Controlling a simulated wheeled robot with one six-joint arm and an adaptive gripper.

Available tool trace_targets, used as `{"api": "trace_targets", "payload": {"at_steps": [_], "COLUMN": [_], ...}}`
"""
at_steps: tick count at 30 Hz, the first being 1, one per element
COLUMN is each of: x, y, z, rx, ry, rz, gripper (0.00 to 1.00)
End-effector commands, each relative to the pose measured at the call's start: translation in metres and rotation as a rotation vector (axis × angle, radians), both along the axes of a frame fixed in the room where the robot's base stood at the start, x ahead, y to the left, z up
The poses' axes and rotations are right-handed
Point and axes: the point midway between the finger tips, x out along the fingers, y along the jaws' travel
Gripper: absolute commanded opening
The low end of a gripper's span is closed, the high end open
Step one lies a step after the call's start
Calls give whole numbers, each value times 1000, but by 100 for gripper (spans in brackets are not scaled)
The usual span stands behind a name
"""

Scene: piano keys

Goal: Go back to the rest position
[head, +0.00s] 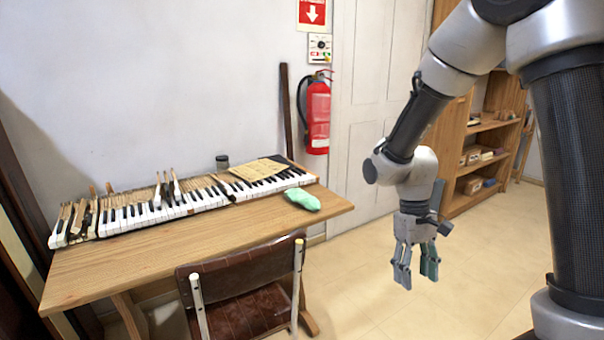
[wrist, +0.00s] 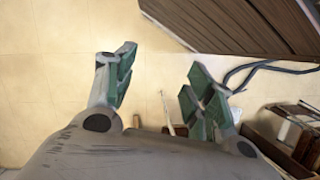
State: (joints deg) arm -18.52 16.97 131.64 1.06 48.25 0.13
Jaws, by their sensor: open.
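My gripper (head: 416,266) hangs from my arm on the right of the head view, pointing down over bare floor. It is to the right of the table and apart from it. In the wrist view my gripper (wrist: 158,88) has its two green-padded fingers spread wide, with only floor between the tips. It is open and empty. The piano keyboard (head: 160,212) lies along the back of the wooden table (head: 130,267), with several keys raised out of line.
A green cloth-like item (head: 302,200) lies at the table's right end. A brown chair (head: 245,285) stands in front. A fire extinguisher (head: 317,115) hangs on the wall. A wooden shelf (head: 484,127) stands behind my arm. The floor (head: 350,305) under my gripper is clear.

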Motion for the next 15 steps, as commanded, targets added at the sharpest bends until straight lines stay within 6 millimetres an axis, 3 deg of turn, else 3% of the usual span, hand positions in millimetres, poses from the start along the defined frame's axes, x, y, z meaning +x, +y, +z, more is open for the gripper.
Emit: {"api": "trace_targets", "payload": {"at_steps": [1, 6, 15], "x": [-11, -54, -109], "y": [-11, -45, -87], "z": [24, 86, 159], "rx": [7, 28, 82], "ry": [-26, -118, -435], "rz": [-20, -83, -206], "gripper": [54, 54, 54]}}
